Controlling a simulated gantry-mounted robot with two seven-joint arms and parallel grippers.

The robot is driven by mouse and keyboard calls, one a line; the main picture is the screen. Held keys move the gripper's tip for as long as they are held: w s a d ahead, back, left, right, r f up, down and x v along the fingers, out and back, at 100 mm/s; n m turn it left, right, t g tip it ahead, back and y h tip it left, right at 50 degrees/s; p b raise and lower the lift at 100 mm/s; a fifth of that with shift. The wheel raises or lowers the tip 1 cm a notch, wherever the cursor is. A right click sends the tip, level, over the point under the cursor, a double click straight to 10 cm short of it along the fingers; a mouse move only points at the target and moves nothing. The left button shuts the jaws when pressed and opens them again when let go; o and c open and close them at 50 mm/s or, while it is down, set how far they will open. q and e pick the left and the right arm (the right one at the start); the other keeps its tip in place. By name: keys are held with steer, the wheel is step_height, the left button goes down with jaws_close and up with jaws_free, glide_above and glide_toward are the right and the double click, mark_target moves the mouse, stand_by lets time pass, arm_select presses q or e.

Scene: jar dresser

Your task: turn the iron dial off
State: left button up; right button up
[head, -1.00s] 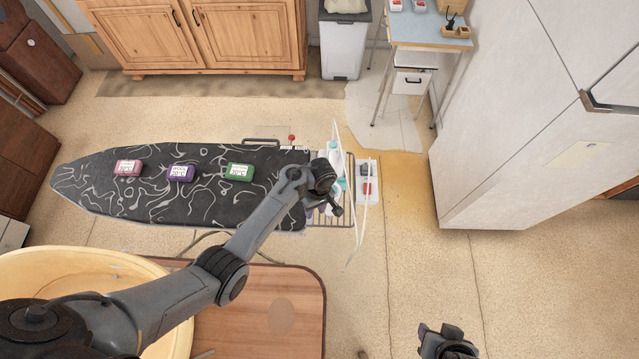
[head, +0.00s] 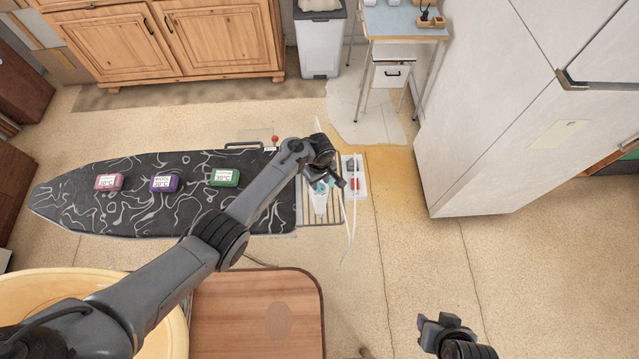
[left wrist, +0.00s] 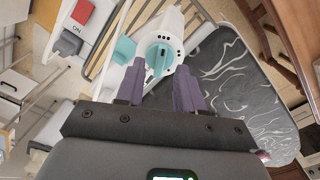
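The iron is white with teal parts and lies on the wire rest at the board's right end, partly hidden by my left arm in the head view (head: 320,203). In the left wrist view, its round teal dial (left wrist: 159,56) has a dark mark and faces the camera. My left gripper (left wrist: 158,75) is open, with its purple fingers either side of the dial's near side. The fingers look apart from the dial; contact cannot be told. In the head view my left gripper (head: 338,182) is over the iron. My right gripper (head: 434,321) is low right, away from the iron.
The ironing board (head: 130,215) carries pink (head: 109,182), purple (head: 164,184) and green (head: 225,177) labelled blocks. A white switch box with a red rocker (left wrist: 70,42) marked ON sits beside the rest. A white cabinet (head: 490,120) stands right. Open floor lies between.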

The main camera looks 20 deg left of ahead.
arm_select(q)
steer(key=shift+f, duration=1)
steer(key=shift+c, duration=0.4)
jaws_close()
